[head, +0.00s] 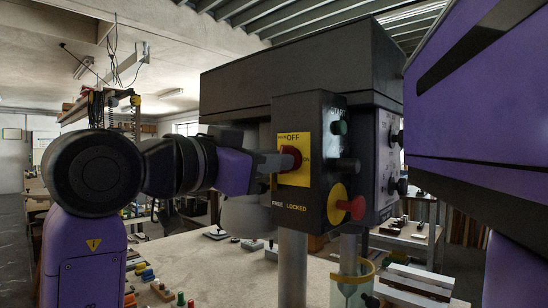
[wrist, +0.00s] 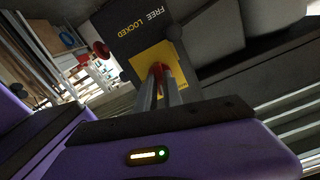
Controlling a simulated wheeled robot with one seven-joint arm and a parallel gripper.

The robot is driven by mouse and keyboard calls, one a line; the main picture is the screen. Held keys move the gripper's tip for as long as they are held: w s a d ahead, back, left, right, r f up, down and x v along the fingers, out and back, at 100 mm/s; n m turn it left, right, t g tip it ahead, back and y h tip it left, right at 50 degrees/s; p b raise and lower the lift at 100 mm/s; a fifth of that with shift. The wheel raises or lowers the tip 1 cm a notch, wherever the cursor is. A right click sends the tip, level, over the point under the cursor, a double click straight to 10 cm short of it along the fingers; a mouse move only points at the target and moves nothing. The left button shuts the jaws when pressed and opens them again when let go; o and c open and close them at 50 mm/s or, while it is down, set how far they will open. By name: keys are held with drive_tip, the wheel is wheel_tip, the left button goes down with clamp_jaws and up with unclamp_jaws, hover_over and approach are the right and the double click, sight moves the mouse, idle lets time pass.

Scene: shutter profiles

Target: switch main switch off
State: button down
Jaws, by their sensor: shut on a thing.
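The main switch (head: 290,158) is a red rotary knob on a yellow plate (head: 295,177) marked OFF, on the side of a dark control box (head: 318,130). My gripper (head: 281,161) reaches it from the left and is shut on the red knob. In the wrist view the fingers (wrist: 160,74) close around the red knob (wrist: 157,70) in front of the yellow plate. The fingers hide part of the knob, and I cannot tell which position it points to.
A dark green button (head: 340,128) is on the adjoining face. The box sits by a large grey machine head (head: 300,75) above a metal column (head: 292,265). A workbench (head: 190,262) holds small parts.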

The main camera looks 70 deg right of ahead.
drive_tip(key=shift+n, duration=0.6)
drive_tip(key=c, duration=1.5)
unclamp_jaws()
drive_tip(key=shift+b+v, duration=0.55)
drive_tip(key=shift+v, duration=3.4)
